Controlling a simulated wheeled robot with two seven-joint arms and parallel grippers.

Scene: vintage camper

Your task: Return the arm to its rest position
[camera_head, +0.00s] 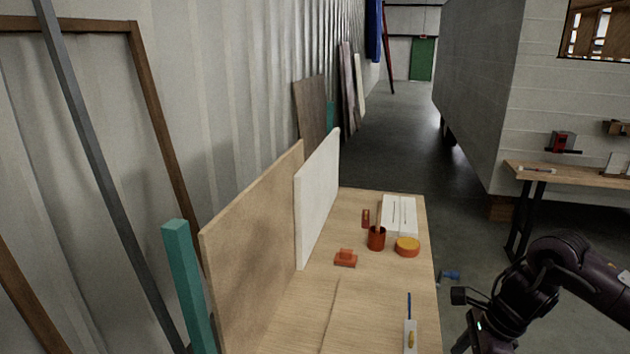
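My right arm (540,276) comes in from the right edge, bends at a dark joint, and runs down to the bottom edge beside the right side of the workbench (285,325). Its gripper is not visible; the lower end of the arm is cut off by the frame. The visible part of the arm is to the right of the bench top. My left arm and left gripper do not show.
On the bench are an orange cup (376,240), an orange-yellow round tin (407,247), an orange block-like tool (345,259), a white booklet (399,215) and a white-handled tool (410,338). Tall panels (318,197) line its left side. A second bench (580,177) stands right.

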